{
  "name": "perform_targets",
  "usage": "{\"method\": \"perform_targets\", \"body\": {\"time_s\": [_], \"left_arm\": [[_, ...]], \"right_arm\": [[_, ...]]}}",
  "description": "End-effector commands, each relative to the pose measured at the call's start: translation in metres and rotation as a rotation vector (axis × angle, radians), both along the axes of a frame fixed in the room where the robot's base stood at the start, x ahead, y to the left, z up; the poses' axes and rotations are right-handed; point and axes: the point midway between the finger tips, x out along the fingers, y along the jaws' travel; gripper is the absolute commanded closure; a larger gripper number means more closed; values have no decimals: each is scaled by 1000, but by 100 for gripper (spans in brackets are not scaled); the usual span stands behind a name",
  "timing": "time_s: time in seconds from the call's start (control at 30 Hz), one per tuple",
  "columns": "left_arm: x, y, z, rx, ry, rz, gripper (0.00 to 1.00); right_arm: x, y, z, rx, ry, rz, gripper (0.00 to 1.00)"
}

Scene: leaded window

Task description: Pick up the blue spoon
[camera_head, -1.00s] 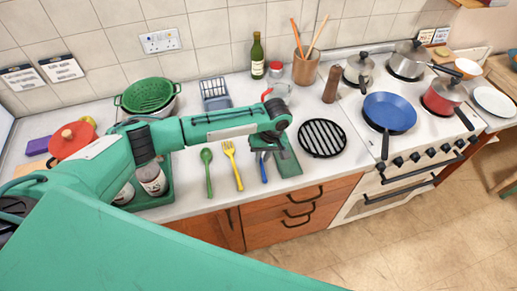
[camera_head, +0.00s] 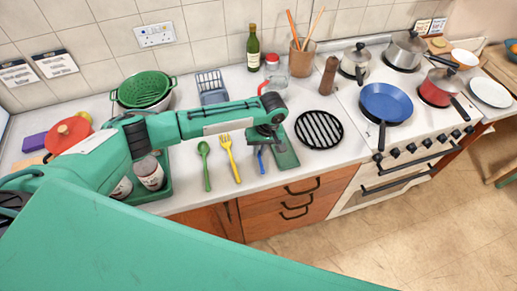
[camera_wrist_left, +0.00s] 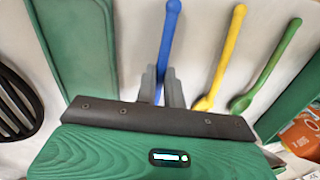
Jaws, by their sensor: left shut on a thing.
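The blue spoon (camera_head: 261,160) lies near the counter's front edge, with only part of its handle showing beneath my left gripper. My left gripper (camera_head: 264,144) points down over it. In the left wrist view, the two grey fingers (camera_wrist_left: 161,88) are shut around the blue handle (camera_wrist_left: 167,40). The spoon's other end is hidden behind the gripper body. I cannot tell whether the spoon is clear of the counter. My right gripper is not in view.
A yellow fork (camera_head: 230,158) and a green spoon (camera_head: 206,165) lie just left of the blue spoon. A green board (camera_head: 285,155) is close on its right, then a black round trivet (camera_head: 319,130). A glass jar (camera_head: 274,66) and bottle (camera_head: 253,48) stand behind.

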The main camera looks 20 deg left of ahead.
Motion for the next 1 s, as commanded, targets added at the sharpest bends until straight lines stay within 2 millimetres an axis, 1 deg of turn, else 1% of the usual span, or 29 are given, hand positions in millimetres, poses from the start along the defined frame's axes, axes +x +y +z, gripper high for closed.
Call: {"method": "perform_targets", "body": {"time_s": [0.07, 0.17, 0.27, 0.3, 0.37, 0.4, 0.53, 0.57, 0.6, 0.7, 0.8, 1.0], "left_arm": [[0, 0, 8, 0, -1, 0, 100], [1, 0, 25, -1, -4, -2, 100], [1, 1, 52, -2, -5, -2, 100], [1, 0, 65, -2, -6, -2, 100], [1, 0, 85, -2, -7, -2, 100], [1, 0, 98, -3, -6, -3, 100], [1, 0, 138, -1, -5, -1, 100], [1, 1, 148, 2, -6, -1, 100], [1, 1, 156, 3, -6, -2, 100], [1, 1, 171, 3, -4, -1, 100], [1, 1, 181, 2, -4, 0, 100], [0, 0, 191, 1, 0, 0, 100]], "right_arm": [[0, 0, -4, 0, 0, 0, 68], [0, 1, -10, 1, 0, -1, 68], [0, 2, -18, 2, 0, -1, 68], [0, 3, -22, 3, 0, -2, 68], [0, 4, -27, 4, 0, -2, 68], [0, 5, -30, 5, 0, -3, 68], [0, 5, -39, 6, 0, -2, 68], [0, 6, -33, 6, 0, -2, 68], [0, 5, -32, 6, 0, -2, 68], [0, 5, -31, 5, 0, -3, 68], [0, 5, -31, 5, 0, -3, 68], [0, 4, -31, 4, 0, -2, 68]]}}
